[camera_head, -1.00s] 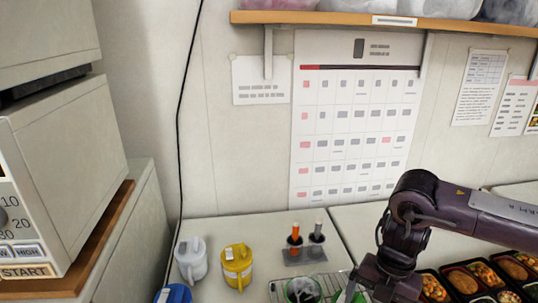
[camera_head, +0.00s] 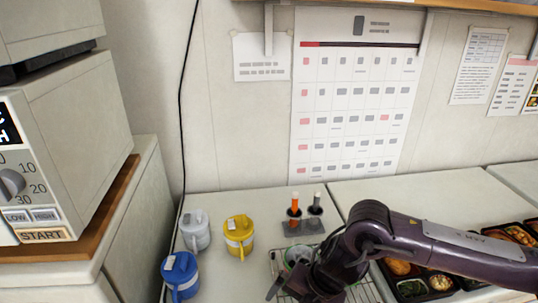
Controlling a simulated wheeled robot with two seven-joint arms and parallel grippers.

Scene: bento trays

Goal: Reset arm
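My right arm comes in from the right, and its gripper (camera_head: 284,296) hangs low over a wire rack near the bottom edge. One dark finger shows there; whether the gripper is open or shut is hidden. A green-rimmed container (camera_head: 298,252) stands on the wire rack (camera_head: 364,293), partly covered by my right wrist. Bento trays (camera_head: 440,284) with food lie at the lower right, partly behind my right arm. My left gripper is not in view.
White (camera_head: 195,230), yellow (camera_head: 239,237) and blue (camera_head: 180,275) lidded jugs stand left of the rack. A small holder (camera_head: 303,226) with orange-handled and grey-handled tools is behind it. A microwave (camera_head: 70,140) stands at the left. Clear counter lies behind the arm.

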